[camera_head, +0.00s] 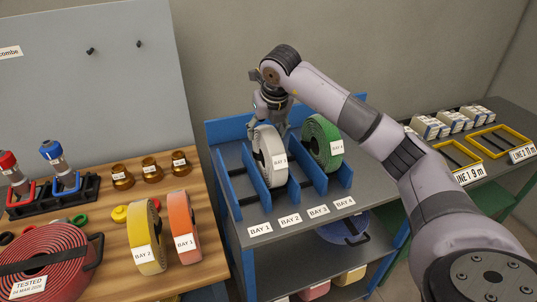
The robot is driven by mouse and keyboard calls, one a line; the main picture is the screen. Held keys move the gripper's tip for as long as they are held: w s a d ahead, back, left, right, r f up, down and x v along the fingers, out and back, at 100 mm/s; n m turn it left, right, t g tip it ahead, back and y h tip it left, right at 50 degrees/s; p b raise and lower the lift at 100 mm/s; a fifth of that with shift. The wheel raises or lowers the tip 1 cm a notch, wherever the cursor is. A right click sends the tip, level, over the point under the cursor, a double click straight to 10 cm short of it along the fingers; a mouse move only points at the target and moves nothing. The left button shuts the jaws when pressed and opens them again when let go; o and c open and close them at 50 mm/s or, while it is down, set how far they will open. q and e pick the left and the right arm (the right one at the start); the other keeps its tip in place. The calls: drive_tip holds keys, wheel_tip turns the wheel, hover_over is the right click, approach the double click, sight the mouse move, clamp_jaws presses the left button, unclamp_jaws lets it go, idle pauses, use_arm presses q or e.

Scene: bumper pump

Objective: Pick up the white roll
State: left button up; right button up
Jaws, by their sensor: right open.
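The white roll (264,147) stands upright on the grey shelf top of the blue rack (228,132), among the blue dividers. It carries a small label that is too small to read surely. My right gripper (273,112) is open, pointing down at the top rear of the white roll. Its fingertips are partly hidden behind the roll, so I cannot tell whether they touch it. My left gripper is not in view.
A green roll (318,131) stands right of the white roll. Yellow (146,232) and orange (181,220) rolls stand on the wooden table at left, near a red coiled hose (48,255). Yellow frames (459,154) lie on the right bench.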

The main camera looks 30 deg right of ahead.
drive_tip(key=x, duration=0.1)
drive_tip(key=p+x, duration=0.1)
drive_tip(key=x, duration=0.1)
drive_tip(key=shift+s+d+f+p, duration=0.15)
drive_tip(key=shift+d+f+p, duration=0.15)
drive_tip(key=shift+d+f, duration=0.1)
drive_tip(key=shift+f, duration=0.3)
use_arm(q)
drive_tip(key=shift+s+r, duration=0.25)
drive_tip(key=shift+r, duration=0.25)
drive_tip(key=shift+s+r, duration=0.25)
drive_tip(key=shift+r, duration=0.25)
use_arm(e)
drive_tip(key=shift+a, duration=0.1)
clamp_jaws()
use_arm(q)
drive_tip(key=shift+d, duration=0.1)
use_arm(e)
drive_tip(key=shift+w+r, duration=0.15)
drive_tip(key=shift+w, duration=0.1)
